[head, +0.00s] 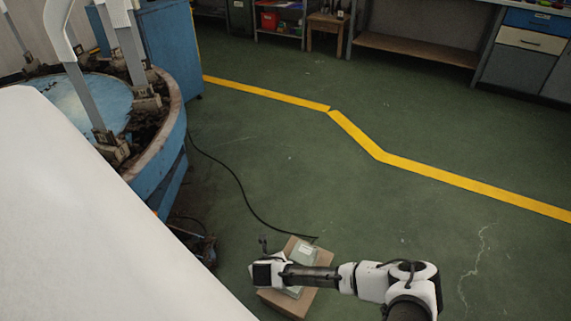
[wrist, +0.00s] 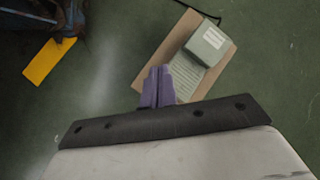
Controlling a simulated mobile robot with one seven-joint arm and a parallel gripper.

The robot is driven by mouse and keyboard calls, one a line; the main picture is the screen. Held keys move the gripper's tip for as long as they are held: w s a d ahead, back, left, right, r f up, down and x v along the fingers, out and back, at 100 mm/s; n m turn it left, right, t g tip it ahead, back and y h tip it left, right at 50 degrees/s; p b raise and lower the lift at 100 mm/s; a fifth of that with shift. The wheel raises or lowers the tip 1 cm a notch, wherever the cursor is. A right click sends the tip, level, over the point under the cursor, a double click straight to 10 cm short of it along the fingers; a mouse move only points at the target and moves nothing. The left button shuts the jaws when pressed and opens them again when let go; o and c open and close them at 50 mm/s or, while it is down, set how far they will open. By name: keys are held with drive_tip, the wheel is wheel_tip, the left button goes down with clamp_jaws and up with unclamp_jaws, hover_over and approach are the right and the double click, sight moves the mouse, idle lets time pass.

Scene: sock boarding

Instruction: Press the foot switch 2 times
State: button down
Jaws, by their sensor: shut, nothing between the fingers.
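The foot switch is a grey-green unit on a brown board (head: 279,300) on the green floor. Its housing (head: 306,250) shows in the head view, while my arm covers much of the rest. In the wrist view its box-like housing (wrist: 210,43) stands at the far end, with a ribbed pedal (wrist: 185,76) on the near side. My gripper's purple fingers (wrist: 157,83) are together and empty. They overlap the left edge of the pedal and the board in that view; I cannot tell their height above it. In the head view the wrist hides the fingertips.
A black cable (head: 240,185) runs from the switch across the floor towards the blue round machine (head: 160,140) on the left. A large white surface (head: 80,220) fills the lower left. A yellow line (head: 450,178) crosses the floor. The floor to the right is clear.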

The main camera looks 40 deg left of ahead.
drive_tip(key=w+d+f+t+h, duration=0.1)
drive_tip(key=w+d+f, duration=0.2)
drive_tip(key=d, duration=0.2)
drive_tip(key=shift+w+n, duration=0.25)
drive_tip(key=shift+n, duration=0.15)
drive_tip(key=shift+f+b, duration=0.15)
drive_tip(key=shift+b, duration=0.15)
drive_tip(key=f+b, duration=0.4)
drive_tip(key=b, duration=0.1)
drive_tip(key=s+f+b, duration=0.1)
drive_tip(key=f+b, duration=0.1)
drive_tip(key=shift+s+d+f, duration=0.1)
drive_tip(key=shift+f, duration=0.3)
drive_tip(key=shift+s+f+b, duration=0.2)
drive_tip(key=shift+f+b, duration=0.15)
drive_tip(key=shift+f, duration=0.5)
drive_tip(key=shift+f, duration=0.15)
idle(0.4)
drive_tip(key=shift+f, duration=0.3)
